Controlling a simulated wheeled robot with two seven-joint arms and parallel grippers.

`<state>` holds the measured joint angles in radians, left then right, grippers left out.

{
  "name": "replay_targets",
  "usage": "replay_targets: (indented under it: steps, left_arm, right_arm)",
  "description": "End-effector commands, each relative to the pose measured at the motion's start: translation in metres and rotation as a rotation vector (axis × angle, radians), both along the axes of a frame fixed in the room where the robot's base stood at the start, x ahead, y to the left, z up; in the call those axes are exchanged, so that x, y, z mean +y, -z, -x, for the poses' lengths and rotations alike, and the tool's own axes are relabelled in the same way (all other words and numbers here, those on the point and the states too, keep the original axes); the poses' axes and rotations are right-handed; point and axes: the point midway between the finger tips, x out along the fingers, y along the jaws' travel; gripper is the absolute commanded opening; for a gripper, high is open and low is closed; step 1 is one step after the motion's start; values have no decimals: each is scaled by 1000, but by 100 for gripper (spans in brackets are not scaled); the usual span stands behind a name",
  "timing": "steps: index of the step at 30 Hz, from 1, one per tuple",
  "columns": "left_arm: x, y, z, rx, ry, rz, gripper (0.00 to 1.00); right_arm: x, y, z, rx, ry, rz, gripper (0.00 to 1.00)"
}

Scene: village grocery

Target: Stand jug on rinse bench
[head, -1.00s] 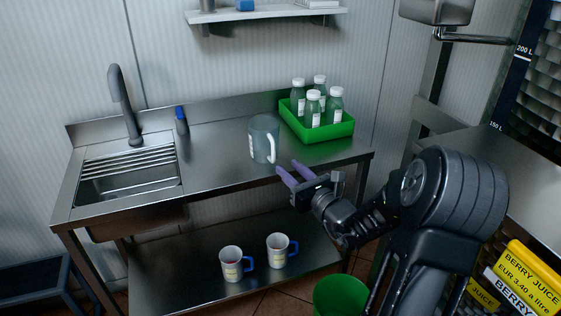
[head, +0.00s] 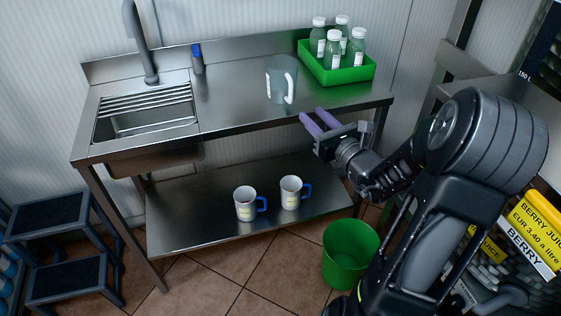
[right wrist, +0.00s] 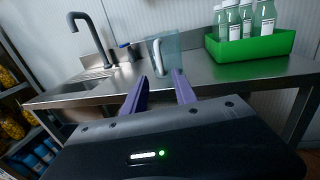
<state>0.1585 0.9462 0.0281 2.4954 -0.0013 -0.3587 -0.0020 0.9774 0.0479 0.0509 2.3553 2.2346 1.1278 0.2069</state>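A translucent grey-green jug (head: 281,79) with a white handle stands upright on the steel rinse bench (head: 232,104), left of the green crate. It also shows in the right wrist view (right wrist: 165,54), straight ahead of my fingers. My right gripper (head: 318,120) has purple fingers spread apart with nothing between them. It is in front of the bench's front edge, a little to the right of the jug and apart from it. In the right wrist view my right gripper (right wrist: 161,90) is also open. My left gripper is not in view.
A green crate (head: 347,76) with several bottles stands at the bench's right end. A sink (head: 146,123) with a tap is at the left. Two mugs (head: 245,205) stand on the lower shelf. A green bin (head: 350,255) and a step stool (head: 62,240) are on the floor.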

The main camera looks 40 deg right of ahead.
Motion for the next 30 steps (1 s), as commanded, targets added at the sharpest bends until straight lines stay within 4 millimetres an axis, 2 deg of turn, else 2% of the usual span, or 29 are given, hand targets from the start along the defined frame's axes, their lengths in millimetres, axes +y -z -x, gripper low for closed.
replay_targets:
  steps: [6,8,10,11,14,17,18,20,21,23,24,27,30]
  left_arm:
    - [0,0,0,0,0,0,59]
    - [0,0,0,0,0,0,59]
    - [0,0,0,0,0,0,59]
    - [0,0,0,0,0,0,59]
    - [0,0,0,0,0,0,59]
    - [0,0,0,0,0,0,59]
    - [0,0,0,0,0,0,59]
    - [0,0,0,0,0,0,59]
    - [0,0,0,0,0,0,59]
    - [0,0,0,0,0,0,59]
    - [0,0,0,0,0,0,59]
    - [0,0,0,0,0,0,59]
    - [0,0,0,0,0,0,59]
  right_arm:
    - [5,5,-2,12,-14,-1,34]
    - [13,13,-5,33,-41,-1,34]
    - [32,29,-10,80,-97,1,34]
    - [43,39,-12,109,-130,4,34]
    - [95,84,-17,234,-289,26,34]
    - [167,143,-6,399,-521,92,34]
    - [198,168,5,470,-633,136,34]
    - [245,208,31,575,-820,230,34]
    - [274,234,54,639,-959,313,34]
    - [311,273,95,720,-1186,480,34]
    - [328,297,123,752,-1337,618,34]
    - [349,344,177,731,-1667,1013,34]
    - [361,376,200,559,-1893,1423,34]
